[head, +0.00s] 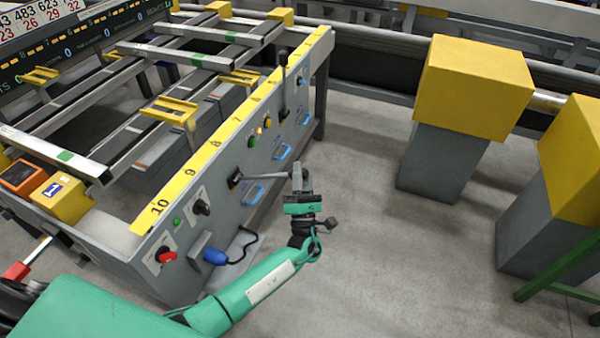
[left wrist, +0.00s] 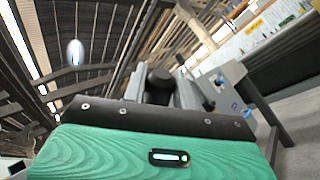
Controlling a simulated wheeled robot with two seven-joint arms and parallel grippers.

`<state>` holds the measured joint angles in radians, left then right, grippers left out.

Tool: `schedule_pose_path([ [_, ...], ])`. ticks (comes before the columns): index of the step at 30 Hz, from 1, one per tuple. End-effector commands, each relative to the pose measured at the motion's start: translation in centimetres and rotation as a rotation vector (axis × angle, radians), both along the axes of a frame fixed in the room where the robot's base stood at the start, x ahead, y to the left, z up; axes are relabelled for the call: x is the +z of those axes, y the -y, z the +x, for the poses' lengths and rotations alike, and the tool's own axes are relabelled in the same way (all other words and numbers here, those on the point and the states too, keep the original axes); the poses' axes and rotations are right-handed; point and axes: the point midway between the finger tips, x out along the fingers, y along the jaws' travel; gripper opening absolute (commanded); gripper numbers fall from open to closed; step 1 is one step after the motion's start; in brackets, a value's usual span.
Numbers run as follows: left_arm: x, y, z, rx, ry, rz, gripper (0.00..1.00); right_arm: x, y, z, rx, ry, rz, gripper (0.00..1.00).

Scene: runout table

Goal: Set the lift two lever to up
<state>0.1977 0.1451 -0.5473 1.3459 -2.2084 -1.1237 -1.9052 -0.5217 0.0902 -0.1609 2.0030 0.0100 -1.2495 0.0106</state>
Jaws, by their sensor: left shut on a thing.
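My left gripper (head: 299,178) is in front of the runout table's side panel and is shut on the end of the nearer lever (head: 268,176). This lever has a grey shaft that sticks out from a dark slot in the panel, away from the panel face. In the left wrist view, a dark round knob (left wrist: 160,80) shows between the fingers. A second lever (head: 284,75), farther along the panel, stands upright with a black grip. The lever labels are too small to read. My right gripper is not in view.
The panel carries a red knob (head: 166,255), a black knob (head: 202,207), small lamps, blue handles (head: 253,194) and a blue plug (head: 214,256) with a cable. Yellow-topped grey blocks (head: 478,85) stand to the right. The floor between is clear.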

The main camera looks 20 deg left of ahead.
Motion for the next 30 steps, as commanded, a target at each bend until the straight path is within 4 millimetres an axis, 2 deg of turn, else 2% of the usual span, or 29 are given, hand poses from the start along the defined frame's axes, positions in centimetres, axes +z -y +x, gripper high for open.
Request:
schedule_pose_path([
  [1, -0.43, 0.15, -0.09, -0.002, -0.004, 0.003, 0.00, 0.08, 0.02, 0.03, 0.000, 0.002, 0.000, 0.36],
  [17, -0.48, 0.20, -0.09, -0.002, -0.004, 0.011, 0.00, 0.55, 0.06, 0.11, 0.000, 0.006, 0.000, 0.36],
  [18, -0.47, 0.19, -0.09, -0.002, -0.004, 0.011, 0.34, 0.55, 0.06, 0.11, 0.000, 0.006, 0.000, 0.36],
  [20, -0.45, 0.19, -0.08, -0.001, -0.003, 0.011, 0.46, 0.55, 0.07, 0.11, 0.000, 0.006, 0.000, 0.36],
  [21, -0.41, 0.18, -0.07, -0.001, -0.003, 0.011, 0.49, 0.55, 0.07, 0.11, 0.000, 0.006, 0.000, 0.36],
  [30, -0.49, 0.18, -0.20, -0.001, -0.001, 0.011, 0.49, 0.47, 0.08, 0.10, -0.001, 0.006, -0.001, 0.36],
])
